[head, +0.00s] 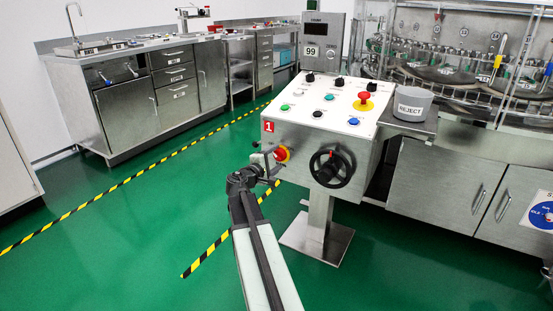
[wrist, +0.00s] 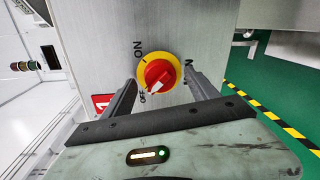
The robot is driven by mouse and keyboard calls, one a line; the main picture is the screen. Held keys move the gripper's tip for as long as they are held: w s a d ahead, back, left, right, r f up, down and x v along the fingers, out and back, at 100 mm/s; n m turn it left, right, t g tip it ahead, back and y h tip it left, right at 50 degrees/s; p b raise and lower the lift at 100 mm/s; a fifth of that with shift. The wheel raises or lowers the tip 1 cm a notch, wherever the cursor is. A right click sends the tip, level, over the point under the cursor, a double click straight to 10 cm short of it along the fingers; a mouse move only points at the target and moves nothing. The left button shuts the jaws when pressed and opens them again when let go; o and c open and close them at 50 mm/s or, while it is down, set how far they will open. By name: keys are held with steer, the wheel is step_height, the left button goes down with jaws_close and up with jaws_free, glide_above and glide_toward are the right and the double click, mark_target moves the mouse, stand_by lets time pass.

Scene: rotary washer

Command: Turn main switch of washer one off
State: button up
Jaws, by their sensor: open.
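The main switch is a red knob on a yellow ring (wrist: 158,72), on the brushed metal side of the control box marked with a red 1. It also shows in the head view (head: 283,154), at the left of the box front. In the wrist view, "ON" is printed at its upper left and "OFF" at its lower left. A white mark on the knob faces the lower left, near "OFF". My gripper (wrist: 160,77) is open, with one finger on each side of the knob. I cannot tell whether the fingers touch it. In the head view, my gripper (head: 264,168) is close to the switch.
A black handwheel (head: 332,168) is right of the switch on the same box. Several buttons and a red emergency stop (head: 363,101) are on the sloped top. A grey REJECT cup (head: 410,103) stands to the right. Open green floor (head: 130,230) lies to the left.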

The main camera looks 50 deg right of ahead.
steer(key=v, duration=0.6)
steer(key=shift+a, duration=0.3)
steer(key=shift+s, duration=0.15)
